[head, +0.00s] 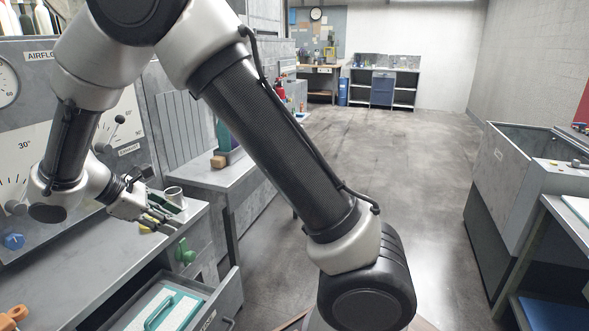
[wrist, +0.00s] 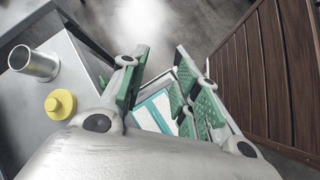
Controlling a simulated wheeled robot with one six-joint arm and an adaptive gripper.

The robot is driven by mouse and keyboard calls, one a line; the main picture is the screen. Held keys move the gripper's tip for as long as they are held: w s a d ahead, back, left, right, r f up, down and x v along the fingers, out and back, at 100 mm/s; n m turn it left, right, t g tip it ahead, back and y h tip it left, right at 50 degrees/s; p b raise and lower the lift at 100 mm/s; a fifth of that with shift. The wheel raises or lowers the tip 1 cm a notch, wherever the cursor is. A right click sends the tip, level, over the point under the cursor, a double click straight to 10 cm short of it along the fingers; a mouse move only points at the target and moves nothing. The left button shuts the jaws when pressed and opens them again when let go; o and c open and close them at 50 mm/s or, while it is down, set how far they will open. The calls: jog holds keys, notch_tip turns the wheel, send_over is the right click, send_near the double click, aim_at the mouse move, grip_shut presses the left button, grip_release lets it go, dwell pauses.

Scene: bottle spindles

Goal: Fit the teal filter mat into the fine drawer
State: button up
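The teal filter mat (head: 182,312), a white panel with a teal border and a raised teal handle (head: 160,311), lies in an open drawer (head: 229,297) at the lower left of the head view. The drawer's front label is only partly legible. In the wrist view the mat (wrist: 150,113) shows below and between the fingers, partly hidden by them. My gripper (head: 160,220) is over the bench edge in the head view, above and apart from the mat. In the wrist view my gripper (wrist: 163,70) has its green-padded fingers spread, with nothing held.
A metal cup (wrist: 36,63) and a yellow knobbed piece (wrist: 60,104) stand on the bench beside my gripper. A green knob (head: 185,252) is on the bench front. A grey bin (head: 520,170) and another bench stand at right. The floor between is clear.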

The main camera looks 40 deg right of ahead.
jog(key=s+d+r+m+y, duration=0.35)
jog(key=d+r, duration=0.25)
jog(key=d, duration=0.3)
jog(key=s+d+r+m+y, duration=0.2)
jog(key=s+d+r+m, duration=0.3)
jog(key=d, duration=0.3)
jog(key=s+d+r+m+t+y, duration=0.1)
jog(key=s+d+r+m, duration=0.1)
jog(key=s, duration=0.5)
jog(key=s+d+r+m+t+y, duration=0.1)
jog(key=s+d+r+m+t, duration=0.1)
jog(key=s+d+m, duration=0.2)
jog(key=s+d, duration=0.2)
jog(key=s, duration=0.2)
jog(key=shift+t+y, duration=0.3)
jog(key=shift+y, duration=0.05)
